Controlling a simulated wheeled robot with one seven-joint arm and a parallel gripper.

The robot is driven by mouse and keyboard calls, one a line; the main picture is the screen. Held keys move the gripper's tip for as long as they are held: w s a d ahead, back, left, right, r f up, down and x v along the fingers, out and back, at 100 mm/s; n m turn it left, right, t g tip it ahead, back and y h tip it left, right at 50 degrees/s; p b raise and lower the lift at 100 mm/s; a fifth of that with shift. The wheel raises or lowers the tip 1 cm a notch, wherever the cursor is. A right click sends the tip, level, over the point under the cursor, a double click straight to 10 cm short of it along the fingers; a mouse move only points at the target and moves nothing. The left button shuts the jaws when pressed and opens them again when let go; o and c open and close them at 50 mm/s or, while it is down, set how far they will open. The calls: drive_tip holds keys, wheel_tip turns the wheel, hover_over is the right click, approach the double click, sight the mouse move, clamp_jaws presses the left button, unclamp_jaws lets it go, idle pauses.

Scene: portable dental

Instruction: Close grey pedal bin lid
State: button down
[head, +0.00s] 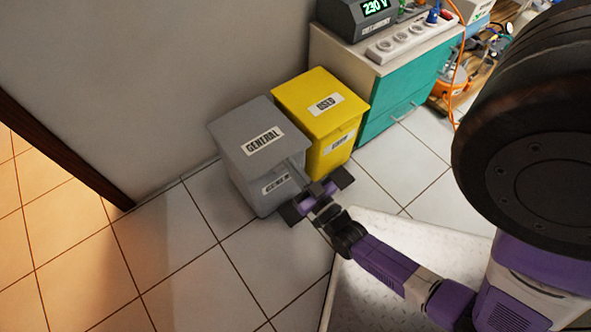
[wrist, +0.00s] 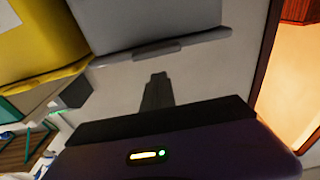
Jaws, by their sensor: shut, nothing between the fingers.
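The grey pedal bin (head: 250,188) stands against the wall, with its lid (head: 238,127) marked GENERAL. The lid lies about flat over the bin body; I cannot tell whether a small gap is left under it. My gripper (head: 298,166) is shut and empty, at the front right corner of the bin, close to the lid's front edge. In the wrist view, the shut fingers (wrist: 157,88) point at the lid edge (wrist: 165,47); I cannot tell whether they touch it. The fingers and wrist hide part of the bin's front label.
A yellow bin (head: 313,98) marked USED stands close beside the grey bin on the right. Behind it is a teal-fronted cabinet (head: 400,105) with a power strip (head: 405,40). A door frame edge (head: 65,150) is at left. The tiled floor (head: 185,255) in front is clear.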

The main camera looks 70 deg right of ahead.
drive_tip(key=p+v, duration=0.1)
drive_tip(key=v, duration=0.8)
drive_tip(key=shift+s+a+f, duration=0.15)
drive_tip(key=shift+s+f, duration=0.05)
drive_tip(key=shift+f, duration=0.25)
